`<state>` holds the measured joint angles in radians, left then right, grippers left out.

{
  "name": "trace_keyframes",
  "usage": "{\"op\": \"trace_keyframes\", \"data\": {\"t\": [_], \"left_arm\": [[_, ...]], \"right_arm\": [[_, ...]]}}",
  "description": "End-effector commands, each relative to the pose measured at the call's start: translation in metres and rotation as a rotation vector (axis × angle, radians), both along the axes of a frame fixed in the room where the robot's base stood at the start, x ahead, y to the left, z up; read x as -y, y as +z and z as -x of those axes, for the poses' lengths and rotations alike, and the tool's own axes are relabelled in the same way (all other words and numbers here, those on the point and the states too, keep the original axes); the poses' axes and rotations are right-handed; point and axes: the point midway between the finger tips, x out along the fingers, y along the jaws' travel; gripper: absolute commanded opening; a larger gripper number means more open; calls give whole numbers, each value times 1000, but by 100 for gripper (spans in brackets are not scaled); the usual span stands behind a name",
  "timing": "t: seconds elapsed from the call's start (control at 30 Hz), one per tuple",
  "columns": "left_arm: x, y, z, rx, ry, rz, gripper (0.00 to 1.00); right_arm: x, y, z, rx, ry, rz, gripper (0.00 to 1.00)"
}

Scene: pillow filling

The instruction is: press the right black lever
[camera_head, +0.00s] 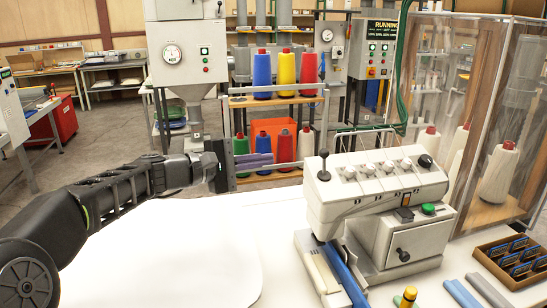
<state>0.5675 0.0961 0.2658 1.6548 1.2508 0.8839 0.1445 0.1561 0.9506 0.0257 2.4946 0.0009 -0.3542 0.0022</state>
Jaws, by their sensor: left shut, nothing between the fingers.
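A white machine (375,190) stands on the white table at the right. A black ball-topped lever (323,168) stands upright at its upper left corner. A small black lever (403,254) is on the lower front, further right. A round black knob (425,161) is at the top right. My left gripper (231,166) is shut and empty, held above the table's back edge, left of the machine and apart from the levers. A purple piece (255,160) and a thin rod show just right of it; I cannot tell whether it touches them. My right gripper is not in view.
A white sheet-like shape (170,250) covers the left of the table, which is otherwise clear there. Blue strips (345,275) lie before the machine. A brown divided box (515,262) sits at the right. A clear-walled cabinet (490,130) stands behind it.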

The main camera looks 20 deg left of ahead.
Motion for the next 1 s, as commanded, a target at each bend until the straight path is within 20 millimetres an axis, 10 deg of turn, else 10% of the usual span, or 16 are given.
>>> {"op": "trace_keyframes", "data": {"t": [0.47,1.0], "left_arm": [[56,-8,-68,-2,-4,3,0],[90,2,-55,0,0,0,0]], "right_arm": [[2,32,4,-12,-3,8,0],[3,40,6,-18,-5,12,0]]}}
